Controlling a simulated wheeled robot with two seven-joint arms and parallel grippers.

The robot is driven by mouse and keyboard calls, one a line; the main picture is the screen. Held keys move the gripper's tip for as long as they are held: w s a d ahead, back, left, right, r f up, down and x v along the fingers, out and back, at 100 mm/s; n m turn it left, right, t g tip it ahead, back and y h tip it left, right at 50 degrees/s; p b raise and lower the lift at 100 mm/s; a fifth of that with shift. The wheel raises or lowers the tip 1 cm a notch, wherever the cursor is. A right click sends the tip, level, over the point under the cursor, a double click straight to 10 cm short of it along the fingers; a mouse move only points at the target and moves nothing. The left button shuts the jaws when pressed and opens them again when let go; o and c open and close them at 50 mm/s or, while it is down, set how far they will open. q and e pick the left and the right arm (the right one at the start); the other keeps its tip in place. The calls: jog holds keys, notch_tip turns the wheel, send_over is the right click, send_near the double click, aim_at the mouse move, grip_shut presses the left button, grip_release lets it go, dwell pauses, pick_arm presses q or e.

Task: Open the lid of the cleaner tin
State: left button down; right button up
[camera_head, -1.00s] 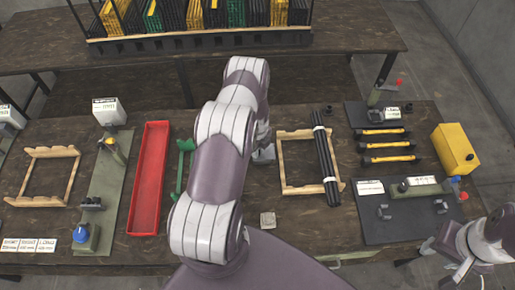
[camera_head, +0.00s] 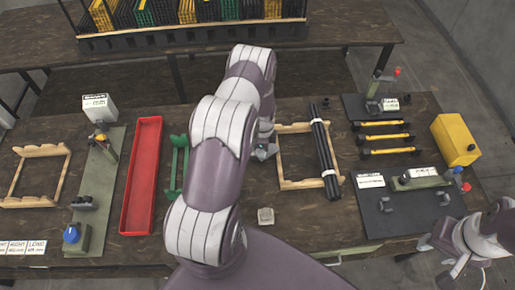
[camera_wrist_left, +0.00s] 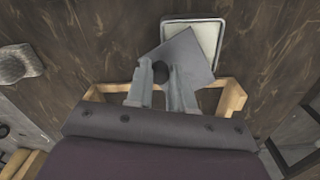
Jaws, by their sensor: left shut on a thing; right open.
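In the left wrist view, my left gripper (camera_wrist_left: 160,80) is shut on the dark knob (camera_wrist_left: 160,72) of a flat grey square lid (camera_wrist_left: 190,52). The lid is turned at an angle to the pale, round-cornered cleaner tin (camera_wrist_left: 216,36) and overlaps part of it. The tin's far rim and part of its pale inside show past the lid; the height between lid and tin is hard to judge. In the head view, my left arm hides most of the tin and lid; a bit of my left gripper (camera_head: 264,150) shows. My right gripper (camera_head: 430,245) is open and empty at the lower right.
A wooden rack (camera_head: 284,166) with black rods (camera_head: 325,160) stands right of my left arm. A green stand (camera_head: 178,165) and red tray (camera_head: 141,180) are to its left. A small pale block (camera_head: 265,215) lies in front. Black mats with presses and yellow-marked rods are at right.

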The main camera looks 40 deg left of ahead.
pick_arm(q)
jog(key=d+n+b, duration=0.1)
jog(key=w+n, duration=0.1)
jog(key=shift+d+f+n+b, duration=0.1)
jog(key=shift+d+n+b, duration=0.25)
jog(key=shift+n, duration=0.05)
jog(key=d+n+b, duration=0.1)
jog(key=w+n+b, duration=0.1)
jog(key=n, duration=0.1)
jog(key=shift+w+d+n, duration=0.25)
jog(key=shift+d+n, duration=0.05)
jog(key=shift+d, duration=0.1)
jog(key=w+n+b, duration=0.1)
jog(key=w+d+n+b, duration=0.1)
jog(key=n, duration=0.1)
jog(key=shift+d+b, duration=0.1)
jog(key=shift+b, duration=0.2)
jog(key=shift+w+d+r+n+b, duration=0.15)
jog(key=shift+w+n+b, duration=0.4)
jog(key=shift+n, duration=0.5)
jog(key=shift+w+d+r+n+b, duration=0.15)
jog(key=shift+w+n+b, duration=0.35)
jog(key=shift+n, duration=0.55)
jog(key=c, duration=1)
grip_release()
jog(key=shift+f, duration=0.1)
notch_tip(320, 180, up, 13)
jog(key=shift+s+f+b, duration=0.1)
jog(key=shift+b, duration=0.85)
